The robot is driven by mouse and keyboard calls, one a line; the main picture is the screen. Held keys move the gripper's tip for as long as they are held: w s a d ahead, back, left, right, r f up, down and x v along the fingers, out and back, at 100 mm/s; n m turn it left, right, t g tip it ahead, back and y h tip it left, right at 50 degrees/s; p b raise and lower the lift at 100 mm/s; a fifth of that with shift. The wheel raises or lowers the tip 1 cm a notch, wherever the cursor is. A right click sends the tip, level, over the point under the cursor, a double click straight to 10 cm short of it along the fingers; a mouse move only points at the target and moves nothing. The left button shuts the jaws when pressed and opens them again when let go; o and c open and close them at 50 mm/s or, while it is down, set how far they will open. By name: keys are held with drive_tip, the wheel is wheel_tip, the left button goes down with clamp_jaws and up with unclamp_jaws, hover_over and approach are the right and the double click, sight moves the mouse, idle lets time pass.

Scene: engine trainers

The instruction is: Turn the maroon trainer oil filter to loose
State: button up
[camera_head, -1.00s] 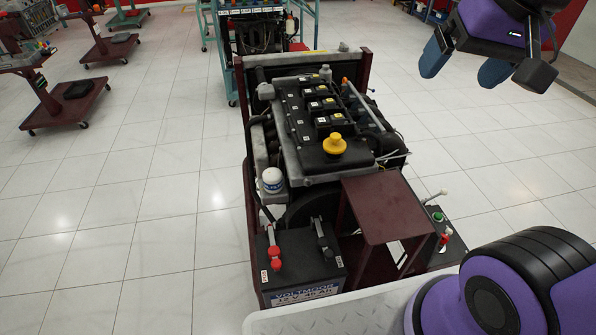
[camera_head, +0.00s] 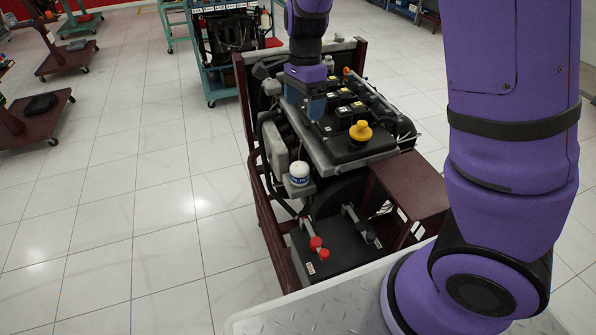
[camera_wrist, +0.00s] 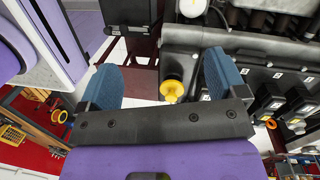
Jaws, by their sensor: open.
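The oil filter (camera_head: 299,173) is a small white canister with a blue band. It stands upright on the near left side of the maroon-framed engine trainer (camera_head: 384,230). In the wrist view, a white round top at the upper edge appears to be the filter (camera_wrist: 193,7), partly cut off. My gripper (camera_head: 316,106) is above the engine's top, beyond the filter and apart from it. In the wrist view its blue fingers (camera_wrist: 160,82) are spread, with nothing held. The yellow cap (camera_wrist: 172,87) shows between them, farther below.
The yellow oil cap (camera_head: 360,131) sticks up from the black engine cover, right of the filter. A battery with red and dark terminal clamps (camera_head: 318,247) is at the near end. A teal-framed trainer (camera_head: 205,75) stands behind.

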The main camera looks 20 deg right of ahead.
sight(295, 165)
drive_tip(key=w+a+f+m+h, duration=0.2)
drive_tip(key=w+f+m, duration=0.15)
drive_tip(key=f, duration=0.55)
drive_tip(key=w+a+f+m+h, duration=0.1)
drive_tip(key=w+f+m+h, duration=0.25)
drive_tip(key=f, duration=0.55)
drive_tip(key=shift+m+g+y, duration=0.3)
drive_tip(key=shift+g+y, duration=0.1)
drive_tip(key=shift+y, duration=0.05)
drive_tip(key=x, duration=1)
drive_tip(key=shift+s+d, duration=0.1)
drive_tip(key=shift+s, duration=0.3)
drive_tip(key=shift+c, duration=0.2)
drive_tip(key=c, duration=0.9)
